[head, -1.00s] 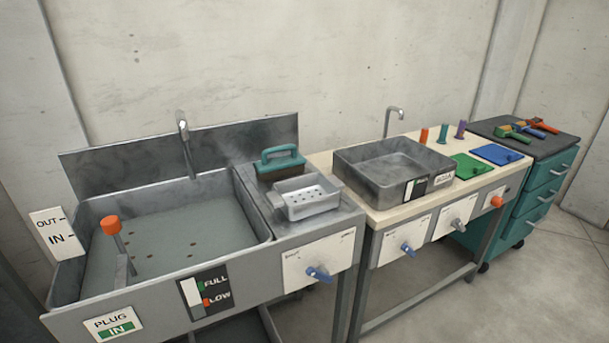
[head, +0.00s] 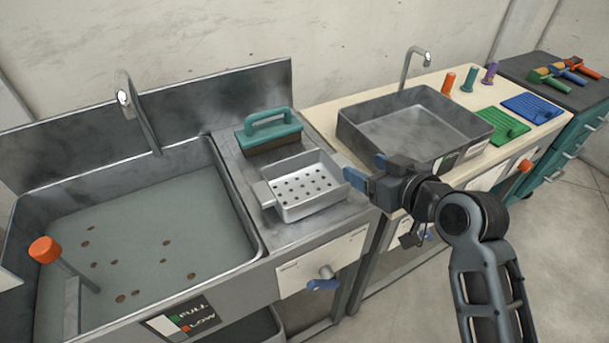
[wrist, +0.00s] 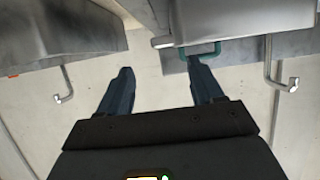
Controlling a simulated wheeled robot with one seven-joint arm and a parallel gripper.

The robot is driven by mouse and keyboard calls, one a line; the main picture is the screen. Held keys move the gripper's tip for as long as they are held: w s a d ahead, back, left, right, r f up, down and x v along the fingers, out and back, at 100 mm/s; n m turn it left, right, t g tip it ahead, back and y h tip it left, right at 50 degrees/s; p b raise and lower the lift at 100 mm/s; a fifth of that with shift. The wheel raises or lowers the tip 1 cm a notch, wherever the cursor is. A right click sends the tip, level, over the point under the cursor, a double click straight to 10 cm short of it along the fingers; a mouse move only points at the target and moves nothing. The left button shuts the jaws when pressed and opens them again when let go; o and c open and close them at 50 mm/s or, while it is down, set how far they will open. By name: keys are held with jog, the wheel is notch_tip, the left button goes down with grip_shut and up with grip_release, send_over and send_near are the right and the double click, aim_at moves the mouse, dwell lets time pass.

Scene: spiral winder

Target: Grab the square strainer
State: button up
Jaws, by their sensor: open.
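The square strainer (head: 303,188) is a light grey, shallow square box with holes in its bottom and tabs on its sides. It sits on the grey counter strip right of the big sink. In the wrist view it shows as a pale box (wrist: 228,18) at the top, cut off by the frame edge. My gripper (head: 368,170) is just right of the strainer, with its blue fingers apart and nothing between them. The open fingers (wrist: 160,80) also show in the wrist view, with the strainer beyond the right finger. In the head view the near finger overlaps the strainer's right side; contact cannot be told.
A teal-handled brush-like block (head: 270,132) stands directly behind the strainer. The big sink (head: 255,215) with its faucet is to the left. A smaller dark basin (head: 365,130) stands on the table at right, behind my arm. A blue knob (head: 322,285) juts out below.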

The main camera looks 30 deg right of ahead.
aim_at(341, 159)
jog(key=x, duration=0.4)
jog(key=p+x, duration=0.1)
jog(key=x, duration=0.1)
jog(key=shift+w+a+f, duration=0.2)
jog(key=shift+a+f, duration=0.1)
jog(key=shift+a, duration=0.1)
jog(key=shift+c, duration=0.2)
grip_shut()
